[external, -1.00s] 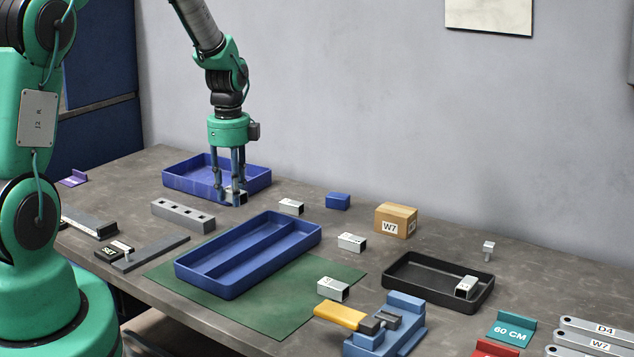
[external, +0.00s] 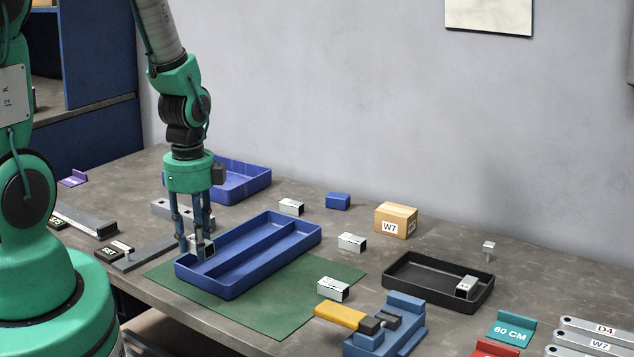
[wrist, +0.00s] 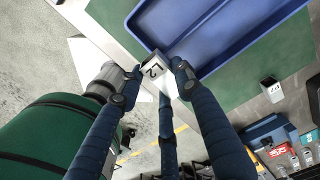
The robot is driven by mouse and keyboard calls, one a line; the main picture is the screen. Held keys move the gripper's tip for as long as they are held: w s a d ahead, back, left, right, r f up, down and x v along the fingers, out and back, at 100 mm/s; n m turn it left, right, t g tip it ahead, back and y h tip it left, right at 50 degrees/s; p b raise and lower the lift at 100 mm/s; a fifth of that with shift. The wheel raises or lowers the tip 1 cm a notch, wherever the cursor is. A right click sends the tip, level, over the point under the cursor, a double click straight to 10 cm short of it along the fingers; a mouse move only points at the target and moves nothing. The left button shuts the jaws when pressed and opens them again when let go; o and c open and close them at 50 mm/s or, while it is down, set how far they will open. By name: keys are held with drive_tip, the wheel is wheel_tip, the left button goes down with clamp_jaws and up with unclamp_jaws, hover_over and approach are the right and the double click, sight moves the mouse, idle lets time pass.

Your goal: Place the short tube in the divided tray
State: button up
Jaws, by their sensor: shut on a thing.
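My gripper (external: 192,243) is shut on a short silvery square tube (external: 207,249) with an open end. In the wrist view the tube (wrist: 153,70) shows a black-lettered label between the fingertips. The blue divided tray (external: 272,271) has a lengthwise divider and lies on a green mat. The gripper holds the tube at the tray's left end, close to its rim. In the wrist view the tube overlaps the edge of the tray (wrist: 215,40). I cannot tell whether it touches the tray.
Other short tubes (external: 351,242) lie around the tray, and one is in a black tray (external: 437,301). A second blue tray (external: 248,187) stands behind. A cardboard box (external: 395,220), a blue block (external: 338,201) and a blue fixture with a yellow handle (external: 385,328) are to the right.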

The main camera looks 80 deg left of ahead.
idle(0.3)
hover_over(251, 251)
drive_tip(key=shift+s+d+f, duration=0.15)
drive_tip(key=shift+s+f, duration=0.15)
drive_tip(key=shift+f, duration=0.45)
drive_tip(key=shift+f, duration=0.1)
drive_tip(key=shift+f+b, duration=0.3)
drive_tip(key=shift+f, duration=1.35)
drive_tip(key=shift+f, duration=0.1)
drive_tip(key=o, duration=1.2)
